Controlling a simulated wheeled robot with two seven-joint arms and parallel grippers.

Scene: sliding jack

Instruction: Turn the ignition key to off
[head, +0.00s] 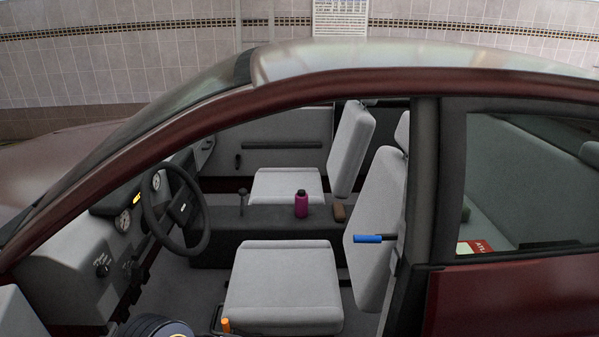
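The ignition key cannot be made out for certain in the head view. A small dark round knob (102,270) sits on the grey dashboard (75,275), left of and below the steering wheel (180,207). I cannot tell whether it is the ignition or which way it is turned. Small dark marks or controls lie beside it on the panel. The steering column's right side is partly hidden by the wheel. Neither of my grippers shows. A dark rounded part with a yellowish ring at the bottom edge looks like part of my arm.
The red car's door opening faces me, framed by the roof rail (340,78) and pillar (424,180). The near seat (283,285) has a blue handle (368,238) on its backrest. An orange-tipped lever (226,325) is below. A magenta bottle (301,204) stands on the console.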

